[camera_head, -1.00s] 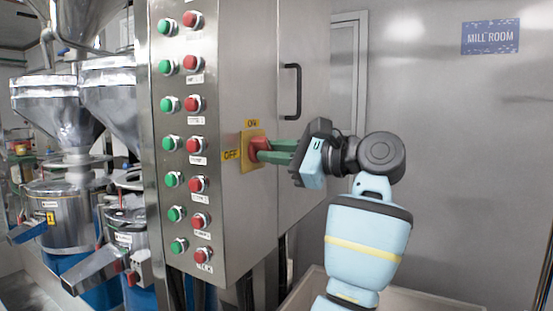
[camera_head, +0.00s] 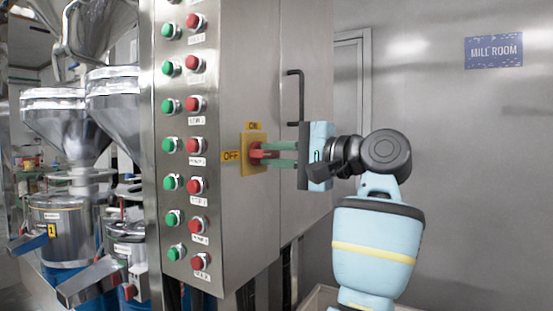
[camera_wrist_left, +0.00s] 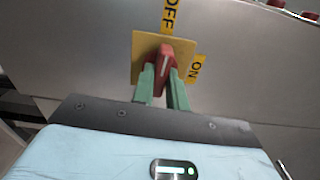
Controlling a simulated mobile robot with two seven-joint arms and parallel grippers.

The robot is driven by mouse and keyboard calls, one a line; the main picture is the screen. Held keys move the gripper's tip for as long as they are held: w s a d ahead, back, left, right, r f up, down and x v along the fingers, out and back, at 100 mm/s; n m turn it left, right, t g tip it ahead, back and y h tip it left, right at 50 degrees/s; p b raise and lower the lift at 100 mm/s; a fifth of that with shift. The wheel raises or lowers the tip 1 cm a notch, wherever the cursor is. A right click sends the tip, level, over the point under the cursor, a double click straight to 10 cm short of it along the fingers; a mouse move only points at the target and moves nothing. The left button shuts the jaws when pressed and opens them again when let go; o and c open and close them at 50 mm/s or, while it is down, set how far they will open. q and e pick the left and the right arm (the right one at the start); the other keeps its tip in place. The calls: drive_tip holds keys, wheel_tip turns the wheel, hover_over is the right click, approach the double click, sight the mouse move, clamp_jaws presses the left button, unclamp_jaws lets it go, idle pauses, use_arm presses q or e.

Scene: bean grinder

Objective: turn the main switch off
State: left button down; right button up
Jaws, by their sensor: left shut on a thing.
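The main switch (camera_head: 257,153) is a red rotary handle on a yellow plate (camera_head: 246,163) on the side of the steel cabinet. An ON label sits above the plate and an OFF label to its left. My left gripper (camera_head: 270,154) is shut on the red handle, its green fingers on either side of it. In the left wrist view the handle (camera_wrist_left: 165,62) sits between the fingertips, its white mark pointing roughly toward the OFF label (camera_wrist_left: 170,14). The fingers hide part of the handle. My right gripper is not in view.
The cabinet front (camera_head: 188,240) carries rows of green and red push buttons. A black door handle (camera_head: 295,97) stands just above my left gripper. Steel hoppers and grinders (camera_head: 66,125) stand at the left. The space by the grey wall at right is open.

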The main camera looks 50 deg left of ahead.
use_arm(q)
drive_tip(key=shift+n, duration=0.5)
drive_tip(key=c, duration=1.4)
unclamp_jaws()
drive_tip(key=shift+d, duration=0.1)
drive_tip(key=v, duration=0.7)
drive_tip(key=shift+d+b, duration=0.3)
drive_tip(key=shift+r, duration=0.1)
